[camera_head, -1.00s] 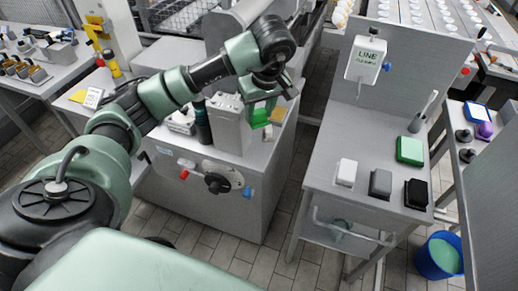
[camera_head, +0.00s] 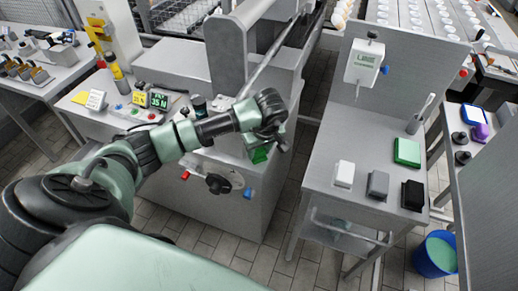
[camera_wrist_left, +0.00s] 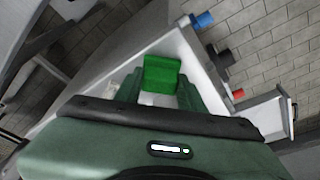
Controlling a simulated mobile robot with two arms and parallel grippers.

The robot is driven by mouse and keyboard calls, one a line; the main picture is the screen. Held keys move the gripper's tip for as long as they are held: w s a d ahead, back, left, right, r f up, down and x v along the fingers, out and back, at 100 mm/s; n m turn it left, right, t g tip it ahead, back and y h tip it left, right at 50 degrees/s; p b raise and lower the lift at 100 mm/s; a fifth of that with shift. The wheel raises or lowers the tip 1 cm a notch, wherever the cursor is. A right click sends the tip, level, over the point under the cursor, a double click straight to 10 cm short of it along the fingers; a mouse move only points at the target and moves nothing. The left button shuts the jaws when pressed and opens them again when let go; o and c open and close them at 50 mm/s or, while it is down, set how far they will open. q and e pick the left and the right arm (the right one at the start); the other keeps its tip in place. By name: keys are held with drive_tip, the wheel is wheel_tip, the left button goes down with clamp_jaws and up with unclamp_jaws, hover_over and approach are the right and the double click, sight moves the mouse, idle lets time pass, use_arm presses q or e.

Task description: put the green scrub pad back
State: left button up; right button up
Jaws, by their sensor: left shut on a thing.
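My left gripper (camera_head: 264,147) is shut on the green scrub pad (camera_head: 259,155), in front of the grey machine's right side. In the left wrist view the pad (camera_wrist_left: 162,72) stands between the two green fingers (camera_wrist_left: 160,92), and its far part sticks out past them. A second green block (camera_head: 407,152) lies on the steel table (camera_head: 345,215) at the right. It is apart from the gripper. My right gripper is in neither view.
A white block (camera_head: 344,173), a grey block (camera_head: 378,184) and a black block (camera_head: 412,195) sit in a row along the table's front. A dispenser (camera_head: 364,62) hangs on its back panel. A floor gap separates the machine (camera_head: 225,185) from the table. A blue bucket (camera_head: 437,256) stands at lower right.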

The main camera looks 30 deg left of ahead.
use_arm(q)
drive_tip(key=shift+f+b, duration=0.2)
drive_tip(key=shift+b, duration=0.1)
drive_tip(key=o, duration=1.2)
drive_tip(key=shift+r, duration=0.1)
drive_tip(key=shift+r+p, duration=0.3)
drive_tip(key=shift+p, duration=0.1)
drive_tip(key=shift+d+r+b, duration=0.1)
drive_tip(key=shift+r+b, duration=0.2)
drive_tip(key=shift+r, duration=0.05)
drive_tip(key=b+v, duration=0.2)
drive_tip(key=v, duration=0.9)
drive_tip(key=shift+s, duration=0.1)
